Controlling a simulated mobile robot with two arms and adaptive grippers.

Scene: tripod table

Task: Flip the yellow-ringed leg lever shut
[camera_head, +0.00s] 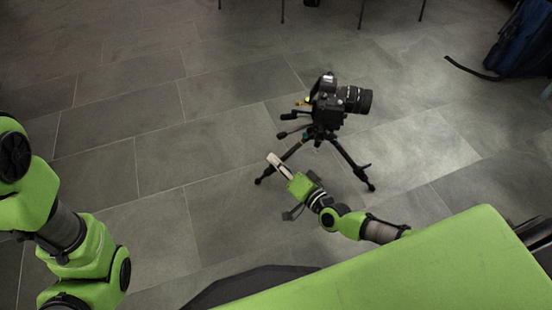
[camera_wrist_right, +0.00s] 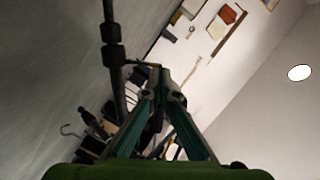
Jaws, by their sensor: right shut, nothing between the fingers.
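A black tripod (camera_head: 347,157) stands on the floor with its legs spread and a black camera (camera_head: 328,108) on top. My right gripper (camera_head: 271,158) is shut and empty, close to the tripod's left leg (camera_head: 262,178). In the right wrist view the shut fingertips (camera_wrist_right: 161,73) are just right of a dark tripod leg (camera_wrist_right: 112,57) with thick clamp collars. A thin dark piece shows between the leg and fingertips; I cannot tell whether it is the lever or whether they touch it. No yellow ring can be made out on a leg. My left gripper is out of view.
The tiled floor (camera_head: 160,165) around the tripod is clear. A dark blue bag (camera_head: 522,40) with a strap lies at the far right. Thin furniture legs show at the top edge. In the wrist view, tools hang on a pale wall (camera_wrist_right: 228,75).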

